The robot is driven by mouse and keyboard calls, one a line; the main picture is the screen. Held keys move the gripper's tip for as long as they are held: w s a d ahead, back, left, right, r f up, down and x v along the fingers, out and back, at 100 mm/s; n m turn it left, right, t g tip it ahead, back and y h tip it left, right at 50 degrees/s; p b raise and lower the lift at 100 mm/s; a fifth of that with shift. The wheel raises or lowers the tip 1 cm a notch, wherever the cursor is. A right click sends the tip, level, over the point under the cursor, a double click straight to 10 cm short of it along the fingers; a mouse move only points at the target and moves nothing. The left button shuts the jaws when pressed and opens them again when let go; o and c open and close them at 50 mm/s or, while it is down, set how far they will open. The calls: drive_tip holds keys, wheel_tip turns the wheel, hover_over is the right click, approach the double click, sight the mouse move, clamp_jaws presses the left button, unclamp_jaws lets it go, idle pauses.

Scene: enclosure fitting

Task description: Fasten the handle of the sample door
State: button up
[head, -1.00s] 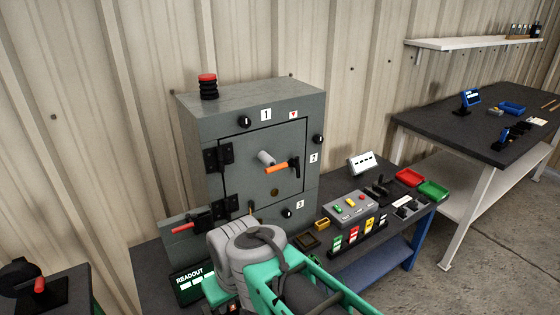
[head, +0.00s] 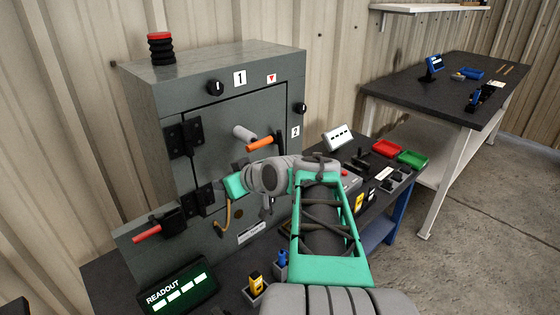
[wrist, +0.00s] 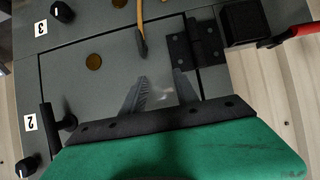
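The sample door (head: 225,112) is a grey panel in the front of a grey cabinet and looks closed. Its handle has an orange grip (head: 261,143), roughly level, beside a grey cylinder (head: 244,132). The handle's black pivot (wrist: 58,122) shows at the left of the upside-down wrist view; the grip is hidden there. My gripper (wrist: 160,92) is open, with nothing between its fingers. It is in front of the lower door, on the hinge side, below the handle. In the head view my arm hides the lower right of the door.
Black hinges (head: 184,138) are on the door's left edge. A red lever (head: 147,233) sticks out at lower left. A brown cord (wrist: 140,28) hangs near my fingers. A readout (head: 180,290) stands in front. Red (head: 386,148) and green trays (head: 412,157) lie to the right.

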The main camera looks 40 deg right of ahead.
sight(281, 139)
drive_tip(key=s+d+r+m+t+h+b, duration=0.1)
drive_tip(key=s+d+r+t+h+b, duration=0.15)
drive_tip(key=d, duration=0.65)
drive_tip(key=s+d+r+t+h+b, duration=0.1)
drive_tip(key=s+d+r+t+b, duration=0.2)
drive_tip(key=d, duration=0.6)
drive_tip(key=shift+t, duration=0.35)
drive_tip(key=w, duration=0.4)
drive_tip(key=w+p, duration=0.1)
drive_tip(key=w, duration=0.1)
drive_tip(key=shift+d+f, duration=0.25)
drive_tip(key=shift+f, duration=0.05)
drive_tip(key=shift+w+d, duration=0.1)
drive_tip(key=shift+w, duration=0.25)
drive_tip(key=shift+c, duration=0.3)
clamp_jaws()
